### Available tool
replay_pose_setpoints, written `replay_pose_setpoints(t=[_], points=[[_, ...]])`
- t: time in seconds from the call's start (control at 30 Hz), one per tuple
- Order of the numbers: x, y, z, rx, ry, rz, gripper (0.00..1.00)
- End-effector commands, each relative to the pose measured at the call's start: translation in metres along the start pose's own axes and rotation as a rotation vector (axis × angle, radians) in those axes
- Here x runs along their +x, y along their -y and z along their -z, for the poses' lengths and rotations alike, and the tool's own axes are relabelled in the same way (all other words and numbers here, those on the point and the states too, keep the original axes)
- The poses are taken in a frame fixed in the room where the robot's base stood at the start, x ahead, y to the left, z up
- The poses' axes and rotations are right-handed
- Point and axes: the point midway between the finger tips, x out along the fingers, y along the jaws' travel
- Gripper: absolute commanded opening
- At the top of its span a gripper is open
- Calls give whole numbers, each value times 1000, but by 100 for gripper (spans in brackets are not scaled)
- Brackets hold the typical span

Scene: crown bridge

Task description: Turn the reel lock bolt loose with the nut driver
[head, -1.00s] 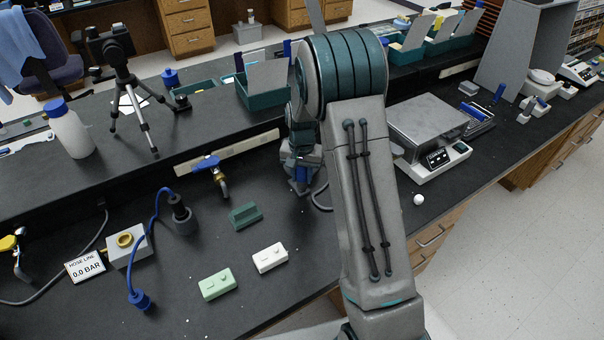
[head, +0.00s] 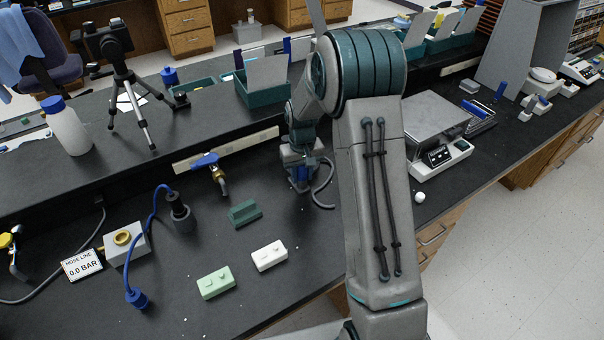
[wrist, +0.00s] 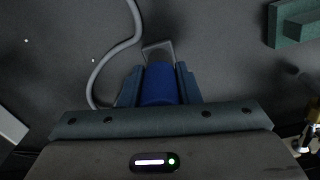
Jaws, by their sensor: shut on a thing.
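My gripper (head: 301,180) is low over the black bench, right of the valve with the blue lever. In the wrist view its fingers (wrist: 158,85) are closed on both sides of a blue thing (wrist: 158,83), which looks like a handle. A grey metal-looking piece (wrist: 157,48) shows just beyond it. I cannot tell for sure that this is the nut driver, as its far end is hidden. I cannot make out the reel lock bolt in either view.
A grey cable (head: 326,188) curls beside my gripper; it also shows in the wrist view (wrist: 111,57). Dark green (head: 244,213), white (head: 269,256) and light green (head: 215,283) blocks lie in front. The blue-lever valve (head: 212,167) is left. A scale (head: 440,160) stands right.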

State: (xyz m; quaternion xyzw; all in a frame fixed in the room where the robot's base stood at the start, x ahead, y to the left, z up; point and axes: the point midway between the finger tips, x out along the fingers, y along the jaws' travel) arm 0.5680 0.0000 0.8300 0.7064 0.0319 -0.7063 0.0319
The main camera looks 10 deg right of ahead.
Motion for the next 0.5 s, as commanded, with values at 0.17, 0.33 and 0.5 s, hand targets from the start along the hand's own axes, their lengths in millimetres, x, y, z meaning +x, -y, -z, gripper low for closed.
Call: replay_pose_setpoints(t=[0.17, 0.33, 0.5], points=[[0, 0, 0, 1, 1, 0, 6], [0, 0, 0, -70, 1, 1, 6], [0, -1, 0, -293, 1, 1, 6]])
